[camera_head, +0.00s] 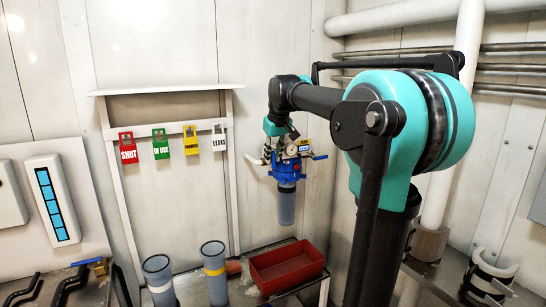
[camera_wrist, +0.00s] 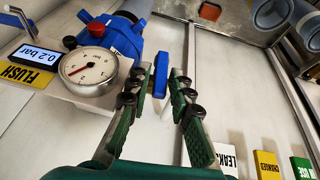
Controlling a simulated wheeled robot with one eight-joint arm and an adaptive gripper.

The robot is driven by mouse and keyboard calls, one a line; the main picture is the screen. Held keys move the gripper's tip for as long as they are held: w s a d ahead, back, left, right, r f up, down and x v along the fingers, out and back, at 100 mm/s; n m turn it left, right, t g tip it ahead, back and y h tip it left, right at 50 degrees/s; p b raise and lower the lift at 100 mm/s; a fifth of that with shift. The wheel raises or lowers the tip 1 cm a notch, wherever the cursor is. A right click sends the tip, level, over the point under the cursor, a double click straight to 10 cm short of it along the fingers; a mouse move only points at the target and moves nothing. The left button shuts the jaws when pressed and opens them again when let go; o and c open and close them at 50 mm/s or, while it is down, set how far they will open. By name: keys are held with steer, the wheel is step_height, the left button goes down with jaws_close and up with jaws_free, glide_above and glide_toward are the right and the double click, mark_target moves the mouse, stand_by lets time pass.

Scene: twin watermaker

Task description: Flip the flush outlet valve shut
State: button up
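A blue valve lever (camera_wrist: 161,74) stands beside the round gauge (camera_wrist: 88,67) in the wrist view. My gripper (camera_wrist: 164,78) is open, with its two dark-padded fingers parted around this lever. A yellow FLUSH label (camera_wrist: 27,74) and a display reading 0.2 bar sit left of the gauge. In the head view, the blue filter unit (camera_head: 286,170) hangs below my wrist. Another blue lever (camera_head: 320,157) sticks out to its right. My fingers are mostly hidden there.
Red, green, yellow and white tags (camera_head: 174,144) hang on the panel left of the unit. Grey cylinders (camera_head: 214,270) and a red bin (camera_head: 287,266) stand on the bench below. A wall meets the panel on the right, with pipes (camera_head: 505,67) along it.

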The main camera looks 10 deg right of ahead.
steer(key=shift+f, duration=0.1)
steer(key=shift+c, duration=0.4)
jaws_close()
steer(key=shift+w+d+y, duration=0.1)
steer(key=shift+d+y, duration=0.05)
steer(key=shift+y, duration=0.35)
steer(key=shift+o, duration=0.4)
jaws_free()
